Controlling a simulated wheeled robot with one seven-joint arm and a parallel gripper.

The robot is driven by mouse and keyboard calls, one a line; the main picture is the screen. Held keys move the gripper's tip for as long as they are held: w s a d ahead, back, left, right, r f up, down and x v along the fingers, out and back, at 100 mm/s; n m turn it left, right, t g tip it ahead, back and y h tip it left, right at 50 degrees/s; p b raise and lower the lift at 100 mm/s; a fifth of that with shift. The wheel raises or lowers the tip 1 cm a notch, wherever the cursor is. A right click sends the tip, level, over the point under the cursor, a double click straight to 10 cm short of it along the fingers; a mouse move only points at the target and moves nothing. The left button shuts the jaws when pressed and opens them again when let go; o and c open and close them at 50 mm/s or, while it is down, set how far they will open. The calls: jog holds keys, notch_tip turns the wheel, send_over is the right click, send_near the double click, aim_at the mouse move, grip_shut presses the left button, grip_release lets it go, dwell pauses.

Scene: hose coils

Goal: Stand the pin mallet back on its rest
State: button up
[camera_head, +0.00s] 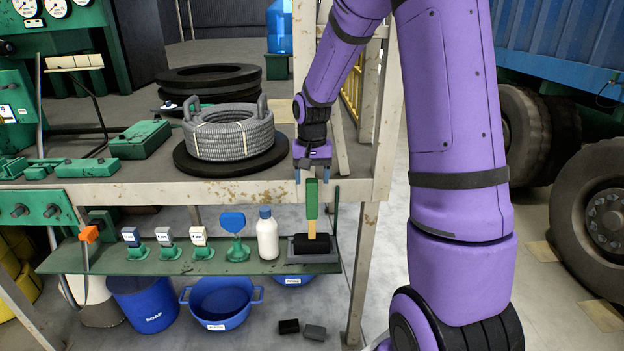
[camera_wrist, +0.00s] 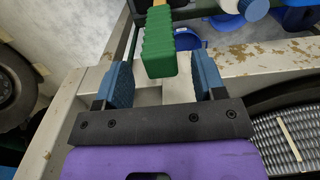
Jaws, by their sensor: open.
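The pin mallet has a green handle (camera_head: 311,198), a pale wooden shaft and a black head. It stands upright, head down, on a dark grey rest (camera_head: 293,252) at the right end of the lower shelf. My gripper (camera_head: 312,176) points down just above the top of the handle, in front of the table edge. In the wrist view my gripper (camera_wrist: 164,74) is open, with blue fingers apart. The ribbed green handle (camera_wrist: 158,42) shows in the gap between them, clear of both. The head is mostly hidden in the wrist view.
A grey hose coil (camera_head: 229,137) lies on the worn table (camera_head: 105,192) above. Blue tubs (camera_head: 220,303) stand below.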

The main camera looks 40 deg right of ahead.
jog(key=shift+r, duration=1.55)
jog(key=shift+r, duration=0.1)
notch_tip(320, 180, up, 11)
dwell(0.9)
jog(key=s+a+r+n+t, duration=0.25)
jog(key=s+a+r, duration=0.45)
jog(key=s, duration=0.4)
jog(key=s+a+n+t, duration=0.1)
jog(key=s+a+n, duration=0.1)
jog(key=s, duration=0.5)
jog(key=s+a+f+n+t, duration=0.1)
jog(key=s+a, duration=0.3)
jog(key=s, duration=0.4)
jog(key=shift+s+n+t, duration=0.25)
jog(key=shift+n+t, duration=0.2)
jog(key=shift+n, duration=0.2)
